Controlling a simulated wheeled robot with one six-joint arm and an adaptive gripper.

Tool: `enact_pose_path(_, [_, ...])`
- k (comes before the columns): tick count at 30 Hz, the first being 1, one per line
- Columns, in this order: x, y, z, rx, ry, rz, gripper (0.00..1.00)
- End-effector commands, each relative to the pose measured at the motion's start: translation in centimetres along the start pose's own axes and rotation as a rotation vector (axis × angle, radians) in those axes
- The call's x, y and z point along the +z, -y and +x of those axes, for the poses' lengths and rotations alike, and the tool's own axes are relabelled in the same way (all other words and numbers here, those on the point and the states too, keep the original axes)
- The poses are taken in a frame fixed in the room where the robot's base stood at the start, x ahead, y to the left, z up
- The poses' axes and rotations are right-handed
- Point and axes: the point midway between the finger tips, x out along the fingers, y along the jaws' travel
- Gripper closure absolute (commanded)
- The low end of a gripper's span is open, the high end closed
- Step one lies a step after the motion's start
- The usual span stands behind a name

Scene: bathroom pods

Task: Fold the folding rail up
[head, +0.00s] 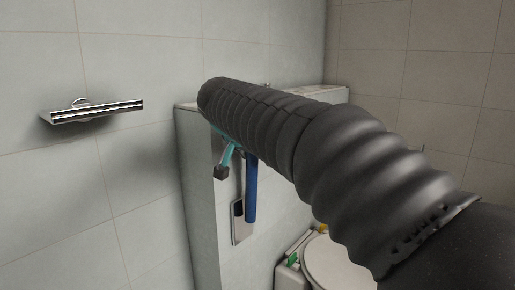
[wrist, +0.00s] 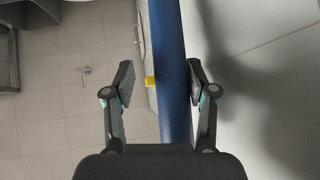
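The blue folding rail (head: 251,190) shows below my arm in the head view, beside a pale boxed-out wall; my arm hides its upper part. In the wrist view the rail (wrist: 172,75) runs lengthwise between the two fingers of my gripper (wrist: 161,78). The fingers are spread, with a clear gap on the left of the rail and a much smaller one on the right. I cannot tell whether the right finger touches it. In the head view one finger of my gripper (head: 222,168) shows left of the rail.
A chrome wall shelf (head: 95,112) is on the left wall. A flush plate (head: 238,221) is on the boxed-out wall (head: 200,190). A toilet lid (head: 338,264) is below my arm. A small yellow piece (wrist: 151,82) shows beside the rail.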

Motion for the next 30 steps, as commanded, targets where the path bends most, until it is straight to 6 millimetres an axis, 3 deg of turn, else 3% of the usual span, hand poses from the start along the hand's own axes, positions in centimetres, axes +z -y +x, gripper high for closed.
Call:
enact_pose_path(8, [-0.2, -0.2, 0.1, 0.004, -0.003, 0.004, 0.42])
enact_pose_path(13, [-0.2, -0.1, -1.1, 0.001, -0.004, 0.003, 0.42])
enact_pose_path(24, [-0.2, 0.1, -8.2, -0.004, -0.003, 0.001, 0.42])
enact_pose_path(30, [-0.1, 0.0, -11.0, -0.001, -0.001, 0.000, 0.42])
